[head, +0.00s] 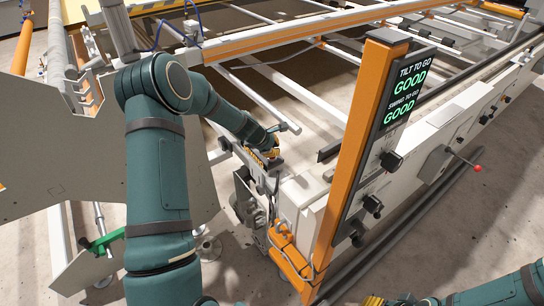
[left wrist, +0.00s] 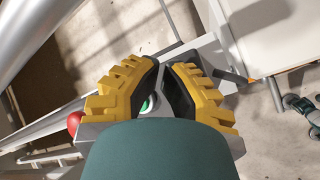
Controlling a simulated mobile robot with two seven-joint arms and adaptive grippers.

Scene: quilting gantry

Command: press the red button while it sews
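The red button (left wrist: 75,122) is a round red knob at the left end of a grey control box (left wrist: 92,134) in the left wrist view. A green button (left wrist: 147,103) shows on the same box, partly behind my fingers. My left gripper (left wrist: 163,66) has yellow ribbed fingers with black pads, their tips nearly together and nothing between them. It is over the box, to the right of the red button, with no contact visible. In the head view my left gripper (head: 274,152) is at the gantry's near corner, and the red button is hidden. My right gripper (head: 388,301) barely shows at the bottom edge.
An orange post (head: 352,150) with a display panel (head: 398,100) reading "TILT TO GO GOOD, SWING TO GO GOOD" stands right of my left arm. A red-ended lever (head: 477,168) is on the white beam. Rails (head: 280,98) span behind; a grey plate (head: 60,150) is at left.

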